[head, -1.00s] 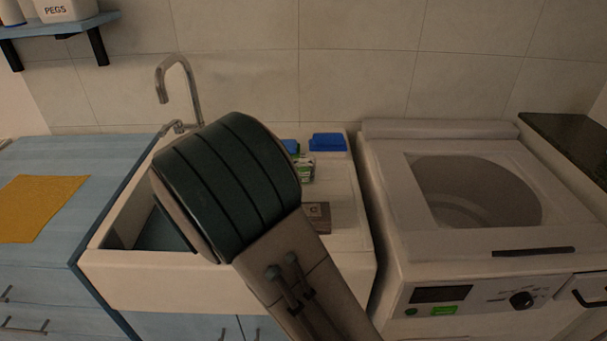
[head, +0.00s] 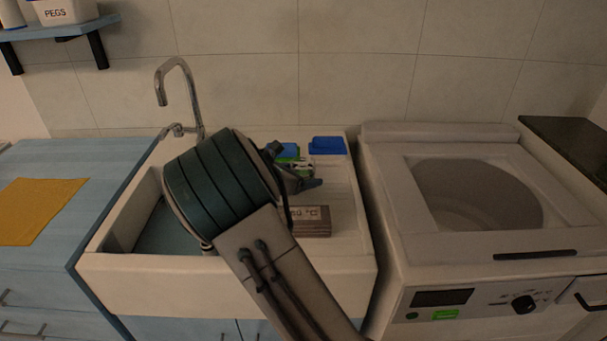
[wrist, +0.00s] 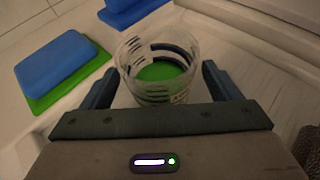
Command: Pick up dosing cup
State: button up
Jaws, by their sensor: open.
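The dosing cup (wrist: 158,68) is a clear cup with dark markings and a green bottom. In the wrist view it stands upright between the two spread fingers of my gripper (wrist: 158,88), with a small gap showing at each side. In the head view the cup (head: 302,166) is partly hidden behind my gripper (head: 308,184), which is over the right part of the sink unit. My gripper is open.
Blue-and-green sponges (wrist: 62,70) lie left of the cup; a blue block (head: 327,145) lies behind it. A box with lettering (head: 312,222) sits in front. The tap (head: 180,95) and sink basin are left, the washing machine (head: 450,240) right.

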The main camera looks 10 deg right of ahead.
jog(key=shift+w+d+f, duration=0.2)
jog(key=shift+w+d, duration=0.05)
jog(key=shift+d, duration=0.15)
jog(key=c, duration=1.2)
jog(key=shift+o, duration=0.2)
jog(key=shift+r, duration=0.2)
